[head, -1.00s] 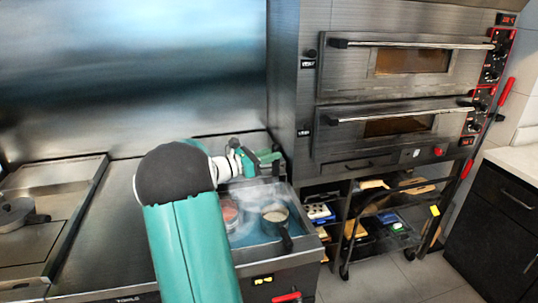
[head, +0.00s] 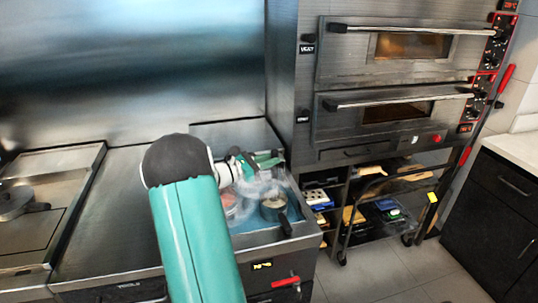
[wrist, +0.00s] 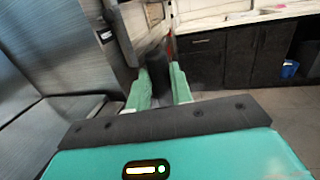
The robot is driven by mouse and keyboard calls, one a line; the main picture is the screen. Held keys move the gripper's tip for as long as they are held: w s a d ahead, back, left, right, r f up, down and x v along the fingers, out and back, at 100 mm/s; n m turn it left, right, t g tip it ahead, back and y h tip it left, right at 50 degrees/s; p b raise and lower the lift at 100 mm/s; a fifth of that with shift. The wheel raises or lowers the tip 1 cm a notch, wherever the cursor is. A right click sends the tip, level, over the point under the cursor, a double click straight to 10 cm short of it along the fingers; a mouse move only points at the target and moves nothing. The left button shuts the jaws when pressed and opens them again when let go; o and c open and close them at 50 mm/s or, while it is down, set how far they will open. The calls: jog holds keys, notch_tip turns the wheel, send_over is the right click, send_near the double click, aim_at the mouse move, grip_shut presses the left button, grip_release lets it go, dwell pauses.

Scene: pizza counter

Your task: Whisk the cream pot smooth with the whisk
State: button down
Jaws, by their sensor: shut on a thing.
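A small pot with a dark handle (head: 273,208), likely the cream pot, stands on the blue-toned recessed top of the counter unit in the head view. Its contents are hard to make out now. My gripper (head: 266,161) is behind and above this pot, apart from it in the picture. In the wrist view, my gripper (wrist: 161,88) has its two green fingers closed around a dark upright handle (wrist: 157,70), which looks like the whisk's. The whisk's wires cannot be made out in either view.
A second pot with reddish contents (head: 232,207) sits left of the first, partly behind my arm, with pale steam around it. A pan (head: 15,203) lies at the far left. A double-deck oven (head: 395,95) stands behind right. The steel counter (head: 105,225) is bare.

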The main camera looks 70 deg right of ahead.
jog(key=shift+f, duration=2.75)
jog(key=shift+s+d, duration=0.1)
